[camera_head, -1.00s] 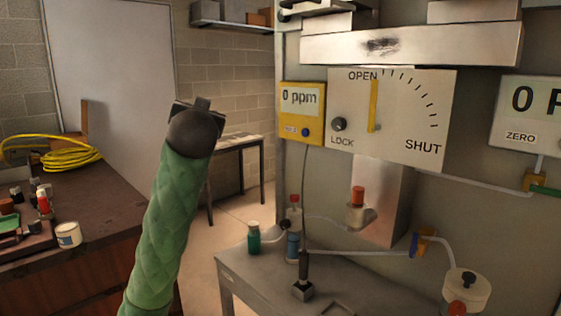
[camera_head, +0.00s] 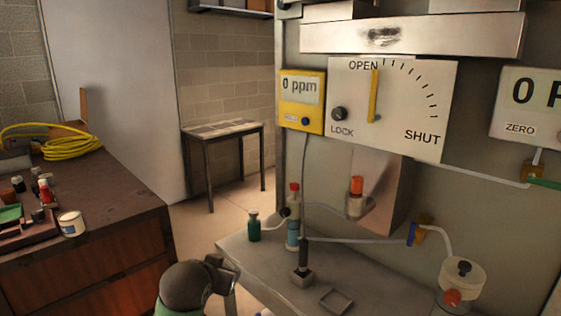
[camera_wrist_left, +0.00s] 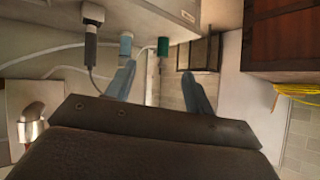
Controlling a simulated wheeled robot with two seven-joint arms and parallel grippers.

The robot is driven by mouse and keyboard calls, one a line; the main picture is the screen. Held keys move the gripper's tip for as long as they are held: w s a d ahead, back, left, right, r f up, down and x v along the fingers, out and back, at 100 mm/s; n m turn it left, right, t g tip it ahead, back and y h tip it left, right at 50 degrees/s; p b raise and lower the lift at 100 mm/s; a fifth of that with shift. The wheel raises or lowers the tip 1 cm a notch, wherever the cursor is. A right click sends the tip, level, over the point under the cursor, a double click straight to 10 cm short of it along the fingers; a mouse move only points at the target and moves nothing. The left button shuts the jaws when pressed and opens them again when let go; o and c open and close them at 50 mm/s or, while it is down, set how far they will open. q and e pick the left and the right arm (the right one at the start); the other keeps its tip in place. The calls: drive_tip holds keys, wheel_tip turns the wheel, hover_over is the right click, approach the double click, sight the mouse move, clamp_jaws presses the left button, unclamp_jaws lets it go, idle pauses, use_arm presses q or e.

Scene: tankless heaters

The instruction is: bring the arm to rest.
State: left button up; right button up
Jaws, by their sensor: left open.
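My left arm shows at the bottom of the head view, in a green sleeve with a dark round wrist. The left gripper (camera_head: 222,277) is low in front of the grey bench (camera_head: 235,247), near its left corner. In the left wrist view its two blue-grey fingers (camera_wrist_left: 160,85) stand apart with nothing between them. The fingertips are hard to make out in the head view. My right gripper is in neither view.
A dial panel (camera_head: 405,140) with its yellow pointer at OPEN and a yellow ppm meter (camera_head: 302,102) are on the wall. A green bottle (camera_head: 254,228) and a blue-and-red bottle (camera_head: 293,215) stand on the bench. A wooden cabinet (camera_head: 110,222) is at left, with open floor between.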

use_arm(q)
drive_tip(key=s+f+n+g+p, duration=0.1)
drive_tip(key=s+f+g, duration=0.7)
drive_tip(key=s+f, duration=2.3)
drive_tip(key=s, duration=0.3)
drive_tip(key=shift+s+f+g+p, duration=0.25)
drive_tip(key=shift+s+g+p, duration=0.05)
drive_tip(key=shift+s+g, duration=0.1)
drive_tip(key=shift+d, duration=0.1)
